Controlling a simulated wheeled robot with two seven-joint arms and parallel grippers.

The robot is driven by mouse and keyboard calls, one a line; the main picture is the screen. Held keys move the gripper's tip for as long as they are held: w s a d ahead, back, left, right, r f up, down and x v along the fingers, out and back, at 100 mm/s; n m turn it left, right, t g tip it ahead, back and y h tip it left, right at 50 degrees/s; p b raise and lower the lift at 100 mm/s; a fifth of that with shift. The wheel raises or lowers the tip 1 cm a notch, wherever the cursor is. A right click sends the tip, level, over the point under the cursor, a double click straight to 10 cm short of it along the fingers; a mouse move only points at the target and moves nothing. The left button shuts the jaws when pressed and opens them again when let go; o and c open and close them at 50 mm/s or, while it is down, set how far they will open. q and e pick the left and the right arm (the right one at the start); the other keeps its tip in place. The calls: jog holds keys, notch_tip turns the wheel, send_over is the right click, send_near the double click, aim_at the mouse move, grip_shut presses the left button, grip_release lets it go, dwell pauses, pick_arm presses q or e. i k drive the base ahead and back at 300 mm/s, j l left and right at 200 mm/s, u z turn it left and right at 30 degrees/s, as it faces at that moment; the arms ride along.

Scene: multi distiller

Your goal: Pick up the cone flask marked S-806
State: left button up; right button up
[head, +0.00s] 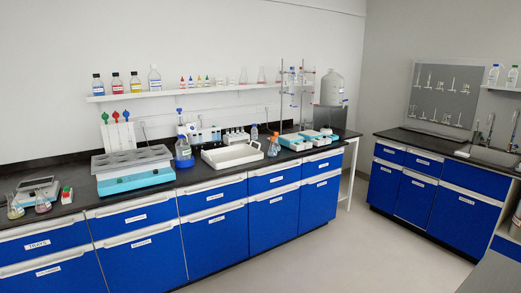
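Two small cone flasks stand at the left end of the bench, one with a yellowish content (14,208) and one with a reddish content (42,204). Another flask-like vessel with an orange part (273,147) stands beside the white tray on the bench. Clear cone flasks (261,77) stand on the wall shelf. Any marking such as S-806 is too small to read, so I cannot tell which flask bears it. Neither of my grippers is in view.
The dark bench top (75,210) runs along the wall over blue cabinets. It holds a teal shaker (135,183), a blue wash bottle (183,153), a white tray (232,163) and teal devices (297,143). A sink counter (425,141) stands right. The grey floor (350,250) is clear.

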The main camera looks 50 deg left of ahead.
aim_at(272, 152)
jog(key=u, duration=1.45)
jog(key=i+j, duration=0.25)
jog(key=j, duration=0.15)
jog(key=i+j, duration=0.25)
jog(key=j, duration=0.2)
jog(key=i+j, duration=0.25)
jog(key=j, duration=0.15)
jog(key=i+j, duration=0.1)
jog(key=i, duration=1)
jog(key=i+l, duration=1.05)
